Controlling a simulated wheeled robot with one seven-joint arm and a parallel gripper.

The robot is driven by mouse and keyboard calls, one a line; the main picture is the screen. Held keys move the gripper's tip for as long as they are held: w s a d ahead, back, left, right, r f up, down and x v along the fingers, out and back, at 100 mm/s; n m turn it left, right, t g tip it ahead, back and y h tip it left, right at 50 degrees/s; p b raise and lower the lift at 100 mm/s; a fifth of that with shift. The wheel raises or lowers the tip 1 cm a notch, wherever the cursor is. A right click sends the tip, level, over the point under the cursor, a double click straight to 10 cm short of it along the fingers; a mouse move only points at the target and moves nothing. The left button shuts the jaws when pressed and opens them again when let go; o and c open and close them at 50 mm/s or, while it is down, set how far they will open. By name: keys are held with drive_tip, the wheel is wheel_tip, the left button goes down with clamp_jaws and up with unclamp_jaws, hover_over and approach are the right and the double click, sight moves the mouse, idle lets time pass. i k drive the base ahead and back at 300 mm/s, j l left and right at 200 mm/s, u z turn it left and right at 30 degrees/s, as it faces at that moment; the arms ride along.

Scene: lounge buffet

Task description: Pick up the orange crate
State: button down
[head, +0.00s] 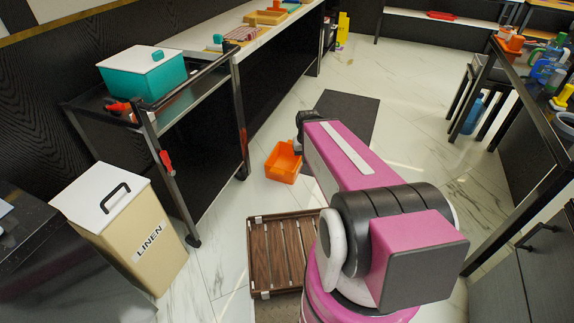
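The orange crate (284,162) is in the middle of the head view, beyond the wooden slatted crate and right of the trolley. It is open-topped and looks slightly tilted. Its right edge is close to my pink arm, which may hide part of it. My arm reaches away from me toward it. A dark part at the arm's far end, perhaps my gripper (299,146), shows just above the crate's upper right corner. The fingers cannot be made out, and I cannot tell whether they touch the crate.
A brown slatted crate (262,280) lies on the floor nearer me. A linen bin (110,255) and a trolley (172,170) with a teal box (165,82) stand left. A long counter (262,38) runs behind. A dark mat (347,112) lies beyond. A table (520,75) is right. Tiled floor is open between.

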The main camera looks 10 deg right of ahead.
sight(282, 165)
drive_tip(key=i+l+u, duration=0.4)
drive_tip(key=l, duration=0.2)
drive_tip(key=i+l+u, duration=0.2)
drive_tip(key=l+u, duration=0.2)
drive_tip(key=l, duration=0.25)
